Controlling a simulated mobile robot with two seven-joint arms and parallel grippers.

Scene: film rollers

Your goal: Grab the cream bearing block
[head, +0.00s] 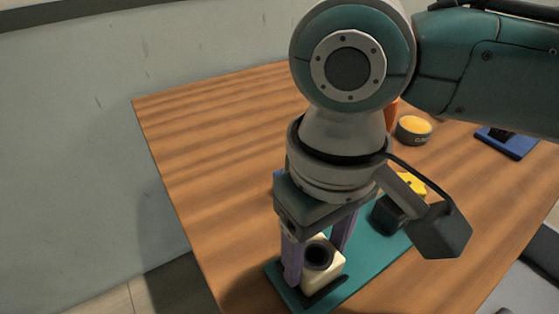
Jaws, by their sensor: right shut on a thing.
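The cream bearing block (333,268) is a small cream block with a dark round bore, low in the head view. It is over the near end of a teal plate (366,268), beside a dark strip on it. My right gripper (317,266) points down and is shut on the block, one purple finger on each side. Whether the block touches the plate cannot be told. My left gripper is not in view.
A yellow part (412,184) lies behind my wrist. An orange-topped tin (413,128), an orange object (391,116) and a blue tray (506,142) stand farther back on the wooden table (215,140). The left of the table is clear.

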